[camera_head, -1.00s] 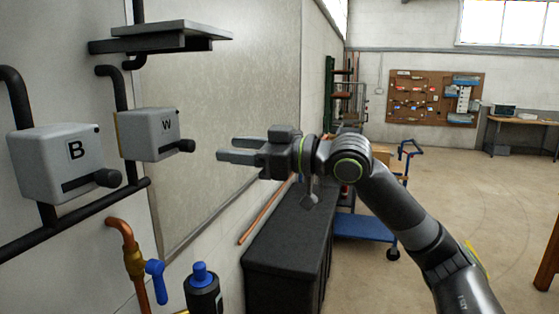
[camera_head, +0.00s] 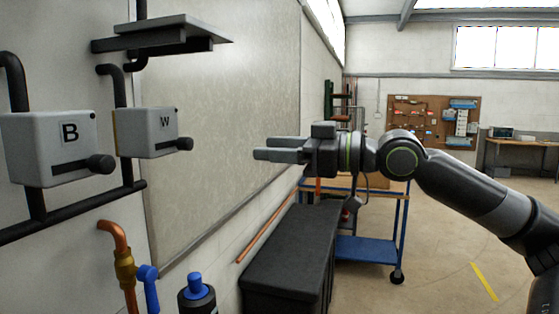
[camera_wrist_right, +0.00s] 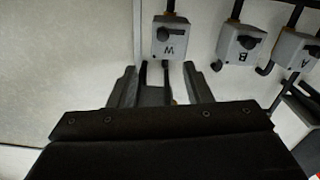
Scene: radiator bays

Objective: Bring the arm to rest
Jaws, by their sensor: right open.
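My right gripper (camera_head: 278,150) is open and empty. In the head view it points left toward the wall and is held in free air, apart from the boxes. Its two fingers also show in the right wrist view (camera_wrist_right: 160,88), spread apart. My right arm reaches in from the right edge of the head view, roughly level at the gripper. The grey box marked W (camera_head: 148,133) is on the wall to the left; it also shows above the fingers in the right wrist view (camera_wrist_right: 169,36). My left gripper is in neither view.
Box B (camera_head: 48,148) and a small shelf (camera_head: 160,37) are on the left wall. A copper pipe with a blue valve handle (camera_head: 148,288) and a blue-capped bottle (camera_head: 196,293) stand below. A black cabinet (camera_head: 290,250) and blue cart (camera_head: 365,250) are beyond. Open floor lies right.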

